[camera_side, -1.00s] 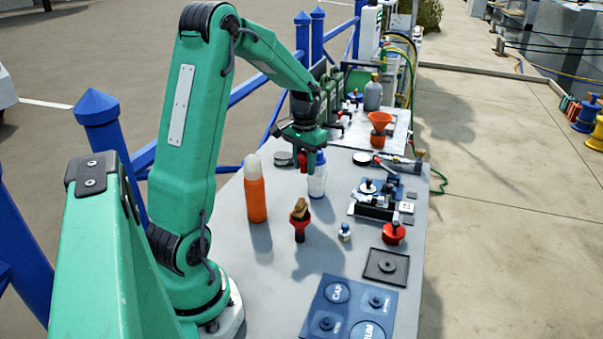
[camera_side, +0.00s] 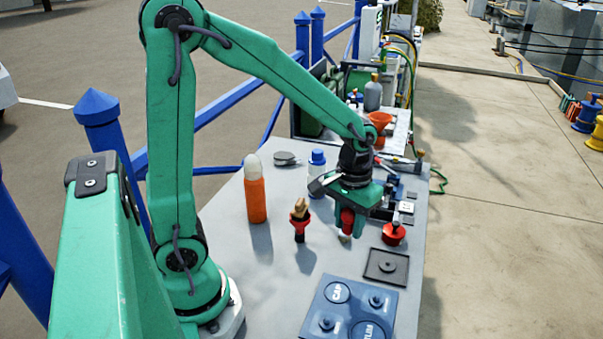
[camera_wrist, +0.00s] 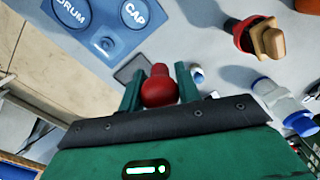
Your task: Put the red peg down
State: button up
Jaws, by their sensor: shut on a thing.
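My gripper (camera_side: 347,225) is shut on the red peg (camera_side: 347,219), which hangs between the fingers above the table. In the wrist view the red peg (camera_wrist: 159,88) shows a rounded red body with a narrower end between the two green fingers (camera_wrist: 158,88). In the side view the fingers partly hide the peg. I cannot tell exactly how high it is, but no contact with the table shows.
A red and black piece with a wooden top (camera_side: 300,221) stands to the left. A red knob (camera_side: 393,234), a black square plate (camera_side: 386,265) and a blue labelled tray (camera_side: 348,310) lie right and in front. An orange bottle (camera_side: 256,200) stands farther left.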

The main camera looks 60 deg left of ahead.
jog(key=s+d, duration=0.5)
jog(key=d, duration=0.2)
jog(key=shift+f, duration=0.2)
jog(key=shift+s, duration=0.1)
send_over(336, 260)
notch_tip(336, 260, down, 7)
jog(key=shift+f, duration=0.1)
jog(key=shift+f, duration=1.95)
jog(key=shift+f, duration=0.15)
